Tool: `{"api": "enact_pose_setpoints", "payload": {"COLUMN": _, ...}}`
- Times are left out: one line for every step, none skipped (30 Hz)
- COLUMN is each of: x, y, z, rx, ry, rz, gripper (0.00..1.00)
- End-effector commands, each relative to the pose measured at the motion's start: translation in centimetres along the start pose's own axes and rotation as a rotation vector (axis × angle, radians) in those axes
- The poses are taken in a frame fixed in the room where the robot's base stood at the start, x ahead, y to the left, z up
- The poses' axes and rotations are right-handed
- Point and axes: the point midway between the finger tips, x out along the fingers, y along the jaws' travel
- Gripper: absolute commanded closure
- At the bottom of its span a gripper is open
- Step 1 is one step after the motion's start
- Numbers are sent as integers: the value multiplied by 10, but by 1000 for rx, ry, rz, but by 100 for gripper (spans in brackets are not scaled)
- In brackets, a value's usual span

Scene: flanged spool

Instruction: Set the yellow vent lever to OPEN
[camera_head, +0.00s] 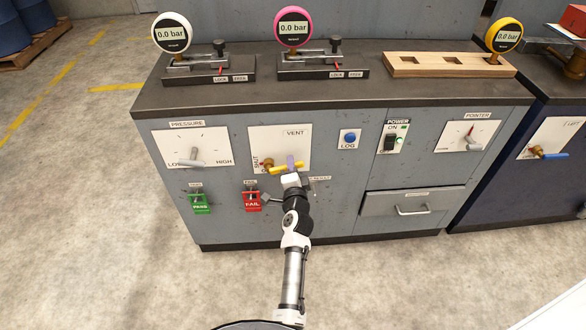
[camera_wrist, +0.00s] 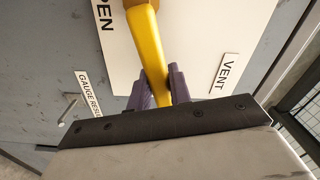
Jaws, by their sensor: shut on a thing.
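The yellow vent lever (camera_head: 276,169) is on the white VENT plate (camera_head: 296,145) on the cabinet front. In the head view it points roughly sideways to the right from its brass pivot. The wrist view shows the yellow lever (camera_wrist: 149,45) running down between the purple fingers of my gripper (camera_wrist: 160,88). My gripper (camera_head: 291,165) is shut on the lever's outer end. In the wrist view a partly cropped label ending in PEN (camera_wrist: 103,14) lies left of the lever. The VENT label (camera_wrist: 225,74) lies to the right. The fingers and lever hide part of the plate.
The PRESSURE dial plate (camera_head: 205,145) is to the left, above the green PASS (camera_head: 200,204) and red FAIL (camera_head: 252,202) tags. The blue LOG button (camera_head: 349,138), POWER switch (camera_head: 391,138) and drawer (camera_head: 412,208) are to the right. A metal peg (camera_wrist: 70,105) sticks out near the lever.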

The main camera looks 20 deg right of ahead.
Motion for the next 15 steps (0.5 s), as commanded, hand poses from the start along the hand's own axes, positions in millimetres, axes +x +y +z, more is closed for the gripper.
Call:
{"api": "enact_pose_setpoints", "payload": {"x": 1, "y": -6, "z": 0, "rx": -44, "ry": 0, "rz": -3, "gripper": 100}}
{"api": "enact_pose_setpoints", "payload": {"x": 1, "y": -8, "z": 0, "rx": -73, "ry": 0, "rz": -3, "gripper": 100}}
{"api": "enact_pose_setpoints", "payload": {"x": 1, "y": -11, "z": 0, "rx": -110, "ry": 0, "rz": -3, "gripper": 100}}
{"api": "enact_pose_setpoints", "payload": {"x": 1, "y": -13, "z": 0, "rx": -140, "ry": 1, "rz": -3, "gripper": 100}}
{"api": "enact_pose_setpoints", "payload": {"x": 1, "y": -15, "z": 1, "rx": -168, "ry": 1, "rz": -3, "gripper": 100}}
{"api": "enact_pose_setpoints", "payload": {"x": 1, "y": -19, "z": 1, "rx": -206, "ry": 0, "rz": -4, "gripper": 100}}
{"api": "enact_pose_setpoints", "payload": {"x": 1, "y": -21, "z": 2, "rx": -235, "ry": 1, "rz": -4, "gripper": 100}}
{"api": "enact_pose_setpoints", "payload": {"x": 1, "y": -23, "z": 2, "rx": -263, "ry": 1, "rz": -4, "gripper": 100}}
{"api": "enact_pose_setpoints", "payload": {"x": 1, "y": -25, "z": 3, "rx": -302, "ry": 1, "rz": -3, "gripper": 100}}
{"api": "enact_pose_setpoints", "payload": {"x": 1, "y": -27, "z": 4, "rx": -330, "ry": 1, "rz": -3, "gripper": 100}}
{"api": "enact_pose_setpoints", "payload": {"x": 1, "y": -29, "z": 4, "rx": -359, "ry": 1, "rz": -3, "gripper": 100}}
{"api": "enact_pose_setpoints", "payload": {"x": 1, "y": -32, "z": 6, "rx": -397, "ry": 0, "rz": -3, "gripper": 100}}
{"api": "enact_pose_setpoints", "payload": {"x": 1, "y": -34, "z": 7, "rx": -424, "ry": 0, "rz": -4, "gripper": 100}}
{"api": "enact_pose_setpoints", "payload": {"x": 1, "y": -36, "z": 8, "rx": -455, "ry": 0, "rz": -4, "gripper": 100}}
{"api": "enact_pose_setpoints", "payload": {"x": 1, "y": -39, "z": 9, "rx": -491, "ry": 0, "rz": -4, "gripper": 100}}
